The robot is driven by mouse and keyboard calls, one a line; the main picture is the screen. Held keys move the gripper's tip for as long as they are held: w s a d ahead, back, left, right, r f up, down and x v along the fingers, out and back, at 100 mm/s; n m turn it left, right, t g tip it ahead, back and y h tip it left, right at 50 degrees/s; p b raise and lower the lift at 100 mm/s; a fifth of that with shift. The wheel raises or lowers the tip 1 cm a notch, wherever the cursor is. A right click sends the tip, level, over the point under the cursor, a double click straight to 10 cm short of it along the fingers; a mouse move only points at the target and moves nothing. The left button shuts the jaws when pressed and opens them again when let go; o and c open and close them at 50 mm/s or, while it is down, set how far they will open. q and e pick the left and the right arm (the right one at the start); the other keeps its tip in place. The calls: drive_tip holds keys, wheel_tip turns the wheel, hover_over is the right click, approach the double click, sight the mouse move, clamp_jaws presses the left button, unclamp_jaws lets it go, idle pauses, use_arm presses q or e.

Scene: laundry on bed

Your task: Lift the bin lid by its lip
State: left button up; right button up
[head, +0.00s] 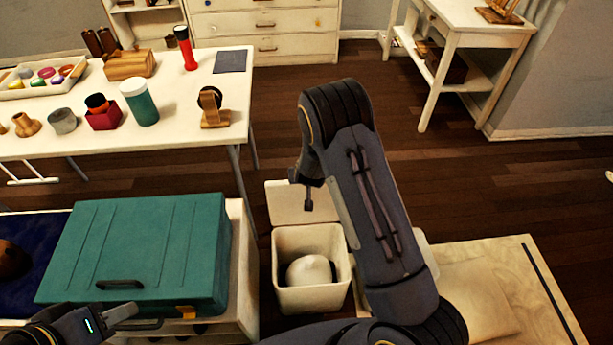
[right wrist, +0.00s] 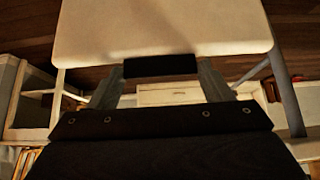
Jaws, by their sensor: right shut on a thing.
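The white bin (head: 283,292) stands on the floor, open at the top, with a rounded white thing (head: 308,271) inside. Its pale lid (head: 283,203) is raised behind the opening. In the right wrist view the lid (right wrist: 160,30) fills the top, with a dark lip (right wrist: 160,66) at its near edge. My right gripper (right wrist: 160,80) is shut on this lip, one finger at each end.
The teal case (head: 150,245) lies left of the bin on a low white unit. A white table (head: 225,100) with jars, a red flashlight (head: 185,48) and a tray stands behind it. A pale board (head: 520,280) lies at the right. Dark wooden floor (head: 450,190) is clear beyond.

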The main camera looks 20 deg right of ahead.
drive_tip(key=shift+w+d+r, duration=0.1)
drive_tip(key=shift+w+r, duration=0.2)
drive_tip(key=o, duration=1)
drive_tip(key=shift+o, duration=1.3)
drive_tip(key=shift+s, duration=0.1)
drive_tip(key=shift+o, duration=0.6)
drive_tip(key=shift+s+f, duration=0.1)
drive_tip(key=shift+f, duration=0.05)
drive_tip(key=p+v, duration=0.1)
drive_tip(key=v, duration=0.7)
